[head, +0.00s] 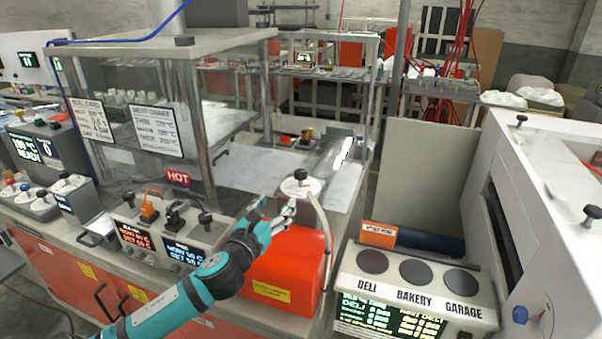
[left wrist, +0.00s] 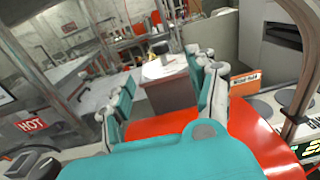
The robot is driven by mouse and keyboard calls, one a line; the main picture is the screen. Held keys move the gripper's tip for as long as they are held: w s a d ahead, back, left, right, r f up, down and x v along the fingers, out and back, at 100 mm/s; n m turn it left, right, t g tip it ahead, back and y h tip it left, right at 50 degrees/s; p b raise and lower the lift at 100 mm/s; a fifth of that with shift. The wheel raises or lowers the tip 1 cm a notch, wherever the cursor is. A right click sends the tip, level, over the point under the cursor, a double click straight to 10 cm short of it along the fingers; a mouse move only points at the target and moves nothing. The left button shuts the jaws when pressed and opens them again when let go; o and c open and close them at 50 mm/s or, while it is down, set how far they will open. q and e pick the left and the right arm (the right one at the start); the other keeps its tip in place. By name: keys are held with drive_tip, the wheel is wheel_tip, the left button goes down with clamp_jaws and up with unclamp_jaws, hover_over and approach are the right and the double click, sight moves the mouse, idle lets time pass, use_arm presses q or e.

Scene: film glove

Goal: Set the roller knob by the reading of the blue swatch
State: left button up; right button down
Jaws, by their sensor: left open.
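A black knob (head: 300,174) stands on a round white dial plate (head: 301,188) behind the red-orange housing (head: 290,265); I cannot tell for sure that it is the roller knob. My left gripper (head: 287,211) is just in front of this plate, apart from the knob. In the left wrist view the gripper (left wrist: 165,78) has its fingers spread with nothing between them, and the black knob (left wrist: 161,47) shows beyond the tips. I cannot make out a blue swatch for certain. The lit green and yellow readout (head: 390,316) is too small to read fully. My right gripper is not shown.
A panel marked DELI, BAKERY, GARAGE (head: 418,290) has several dark discs, with a dark blue roll (head: 420,240) behind. A blue knob (head: 520,314) sits on the white machine at right. A pale hose (head: 323,230) curves beside the red-orange housing.

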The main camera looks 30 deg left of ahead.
sight(299, 176)
use_arm(q)
drive_tip(key=w+a+p, duration=0.1)
drive_tip(key=w, duration=0.4)
drive_tip(key=w+a+p, duration=0.1)
drive_tip(key=w, duration=0.4)
drive_tip(key=w+a+p, duration=0.1)
drive_tip(key=w, duration=0.4)
drive_tip(key=shift+w+a, duration=0.15)
drive_tip(key=shift+w, duration=0.25)
drive_tip(key=shift+c, duration=0.3)
drive_tip(key=shift+f, duration=0.1)
clamp_jaws()
drive_tip(key=shift+f+n+y, duration=0.1)
drive_tip(key=shift+n+y, duration=0.6)
drive_tip(key=shift+y, duration=0.4)
drive_tip(key=shift+o, duration=0.3)
unclamp_jaws()
